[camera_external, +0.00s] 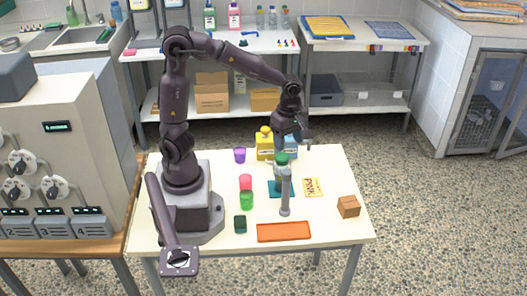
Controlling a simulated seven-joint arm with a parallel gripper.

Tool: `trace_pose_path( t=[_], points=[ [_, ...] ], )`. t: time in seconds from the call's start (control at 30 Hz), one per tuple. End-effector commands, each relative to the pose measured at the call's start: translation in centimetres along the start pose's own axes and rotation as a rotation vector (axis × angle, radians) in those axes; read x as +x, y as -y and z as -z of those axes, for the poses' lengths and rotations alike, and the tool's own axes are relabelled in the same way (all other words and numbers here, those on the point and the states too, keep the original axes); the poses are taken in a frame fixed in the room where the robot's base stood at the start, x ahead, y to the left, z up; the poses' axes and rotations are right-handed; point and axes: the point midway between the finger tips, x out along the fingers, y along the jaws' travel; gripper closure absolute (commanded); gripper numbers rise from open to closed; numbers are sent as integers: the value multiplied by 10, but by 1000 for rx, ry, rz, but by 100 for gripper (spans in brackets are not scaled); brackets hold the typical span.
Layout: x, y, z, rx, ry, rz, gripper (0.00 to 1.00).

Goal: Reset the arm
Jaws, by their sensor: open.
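My gripper (305,134) is at the end of my raised, bent arm, above the back right part of the white table (345,236). It is open and no object shows between its fingers. The fingertips are small and dark in this view. A yellow container (264,143) and a blue container (287,147) stand just behind, and my wrist covers part of the blue one.
An orange tray (284,232) lies at the front, a brown box (348,206) at right, a card (312,187) between. The front right of the table is clear.

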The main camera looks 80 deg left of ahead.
Motion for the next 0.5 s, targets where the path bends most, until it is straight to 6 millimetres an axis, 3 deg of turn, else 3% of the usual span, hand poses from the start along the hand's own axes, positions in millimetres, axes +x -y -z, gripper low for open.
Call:
trace_pose_path(
  t=[0.17, 0.5],
  points=[
    [4, 19, -4, 537, 23, 1, 41],
    [-22, 65, 9, 1585, 62, -198, 41]
  ],
)
